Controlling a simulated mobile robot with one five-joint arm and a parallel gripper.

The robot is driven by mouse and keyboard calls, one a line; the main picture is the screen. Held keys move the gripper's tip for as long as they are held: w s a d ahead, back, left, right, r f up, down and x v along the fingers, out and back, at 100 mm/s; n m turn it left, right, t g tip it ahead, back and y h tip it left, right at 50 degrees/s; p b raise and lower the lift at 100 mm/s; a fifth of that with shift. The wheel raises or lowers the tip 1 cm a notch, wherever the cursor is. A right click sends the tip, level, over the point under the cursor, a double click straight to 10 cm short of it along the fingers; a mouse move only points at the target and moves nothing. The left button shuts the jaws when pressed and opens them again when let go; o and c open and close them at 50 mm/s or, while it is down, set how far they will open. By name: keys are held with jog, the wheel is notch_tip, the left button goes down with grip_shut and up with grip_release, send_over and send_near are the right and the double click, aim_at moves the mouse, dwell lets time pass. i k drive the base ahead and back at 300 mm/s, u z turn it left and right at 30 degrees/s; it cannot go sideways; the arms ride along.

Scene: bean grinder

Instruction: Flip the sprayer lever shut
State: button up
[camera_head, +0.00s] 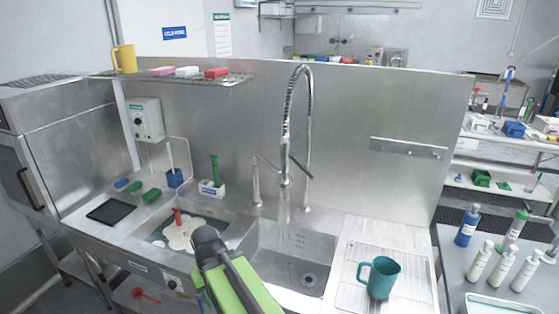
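The sprayer (285,181) hangs at the end of a tall coiled hose over the right sink basin. A pale stream of water appears to fall below it. Thin metal bars stand out on both sides of the sprayer; I cannot tell which is the lever or how it is set. My gripper (208,238), dark at the end of my green arm, is low and left of the sprayer, in front of the divider between the two basins. It is apart from the sprayer in the picture. Its fingers cannot be made out.
The left basin (152,238) holds foamy water and a red-handled tool. A white holder (211,190) with a green brush stands behind it. A teal mug (381,277) stands on the drainboard rack at right. A steel splashback (350,185) closes off the back.

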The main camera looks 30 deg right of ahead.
aim_at(292, 157)
jog(key=u, duration=0.3)
jog(key=k, duration=1)
jog(key=u, duration=0.75)
jog(key=i, duration=1)
jog(key=u, duration=0.05)
